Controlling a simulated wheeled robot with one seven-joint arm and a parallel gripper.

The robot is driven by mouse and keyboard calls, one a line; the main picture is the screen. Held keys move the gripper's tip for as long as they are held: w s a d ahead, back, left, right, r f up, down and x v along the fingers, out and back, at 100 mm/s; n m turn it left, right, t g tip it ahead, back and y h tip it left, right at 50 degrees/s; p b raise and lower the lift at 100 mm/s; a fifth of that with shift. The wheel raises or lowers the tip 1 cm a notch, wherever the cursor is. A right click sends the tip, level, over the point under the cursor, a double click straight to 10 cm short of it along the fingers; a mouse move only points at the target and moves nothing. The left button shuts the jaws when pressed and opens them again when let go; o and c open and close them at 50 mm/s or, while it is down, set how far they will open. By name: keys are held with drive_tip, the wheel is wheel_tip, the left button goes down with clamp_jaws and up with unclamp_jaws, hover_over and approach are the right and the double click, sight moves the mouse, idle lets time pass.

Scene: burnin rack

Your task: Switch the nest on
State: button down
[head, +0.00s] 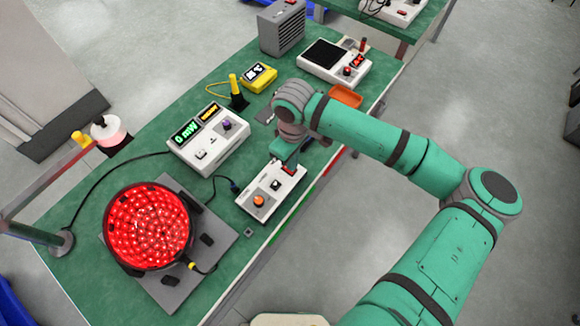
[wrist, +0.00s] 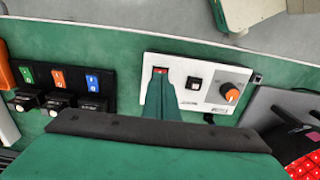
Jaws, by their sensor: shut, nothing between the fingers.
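A white control box (head: 262,207) lies near the table's front edge, with a red rocker switch (head: 289,170), a small black switch (head: 275,184) and an orange knob (head: 258,201). In the wrist view the red switch (wrist: 160,71) is at the box's left end, beside the black switch (wrist: 194,83) and orange knob (wrist: 232,95). My gripper (head: 287,163) is shut and empty, its green fingertips (wrist: 159,82) at the red switch and partly covering it. I cannot tell whether they touch. A round black-rimmed fixture (head: 148,228) full of glowing red lamps stands on a grey plate.
A white meter (head: 210,140) with a lit green display stands behind the box. A black strip (wrist: 65,85) with coloured labels lies to the box's left in the wrist view. A yellow device (head: 258,77), an orange tray (head: 345,96) and another white instrument (head: 333,62) stand farther back.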

drive_tip(key=shift+r, duration=2.55)
